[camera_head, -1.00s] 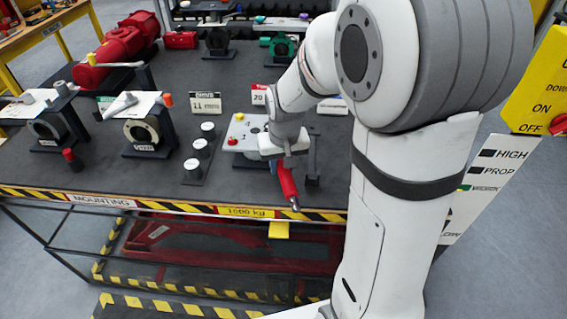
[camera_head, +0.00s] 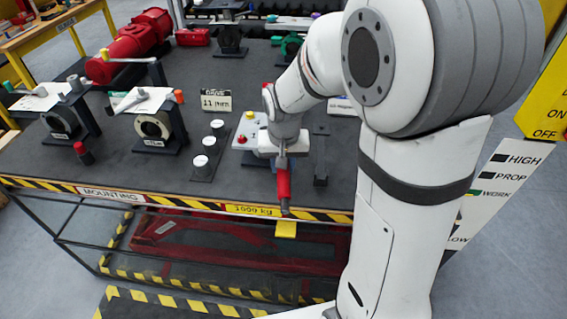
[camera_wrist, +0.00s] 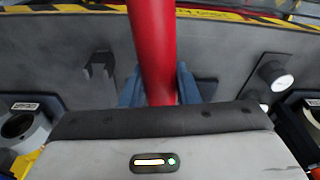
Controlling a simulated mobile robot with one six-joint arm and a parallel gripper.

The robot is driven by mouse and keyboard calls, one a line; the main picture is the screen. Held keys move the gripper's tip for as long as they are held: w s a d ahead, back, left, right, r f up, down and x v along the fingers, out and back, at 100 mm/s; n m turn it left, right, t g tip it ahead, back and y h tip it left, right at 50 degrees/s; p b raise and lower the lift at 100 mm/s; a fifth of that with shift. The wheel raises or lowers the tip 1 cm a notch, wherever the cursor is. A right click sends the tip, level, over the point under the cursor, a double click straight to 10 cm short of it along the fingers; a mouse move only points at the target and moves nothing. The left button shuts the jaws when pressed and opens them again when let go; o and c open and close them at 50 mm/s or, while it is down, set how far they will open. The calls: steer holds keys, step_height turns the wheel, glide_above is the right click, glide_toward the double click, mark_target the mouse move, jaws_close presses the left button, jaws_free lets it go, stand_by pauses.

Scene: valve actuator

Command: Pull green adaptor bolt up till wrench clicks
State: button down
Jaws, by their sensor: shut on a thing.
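My gripper (camera_head: 282,160) is shut on the red handle of a wrench (camera_head: 284,180), over the front part of the table. In the wrist view the red handle (camera_wrist: 152,40) runs between the two blue-grey fingers (camera_wrist: 160,88). The wrench's grey end points towards the table's front edge. A green round part (camera_head: 291,46) shows at the back, partly hidden by my arm. A green cap (camera_head: 8,87) is at the far left on a valve stand. I cannot tell which is the adaptor bolt, and no bolt shows at the wrench.
A dark holder (camera_head: 320,160) stands just right of my gripper. A plate with red and yellow buttons (camera_head: 249,130) and a row of white-topped posts (camera_head: 209,145) are to its left. Valve stands (camera_head: 155,125) are further left. The table's striped front edge (camera_head: 250,209) is close.

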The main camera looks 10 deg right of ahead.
steer(key=shift+a, duration=0.1)
steer(key=shift+w+a+r+m+b, duration=0.1)
steer(key=shift+w+a+m+b, duration=0.1)
steer(key=shift+a+m, duration=0.35)
steer(key=shift+w+a+m+b, duration=0.1)
steer(key=shift+w+a+m, duration=0.05)
steer(key=shift+a+m, duration=0.35)
stand_by(0.4)
steer(key=shift+r, duration=0.2)
steer(key=shift+r+p, duration=1.6)
steer(key=shift+r, duration=0.7)
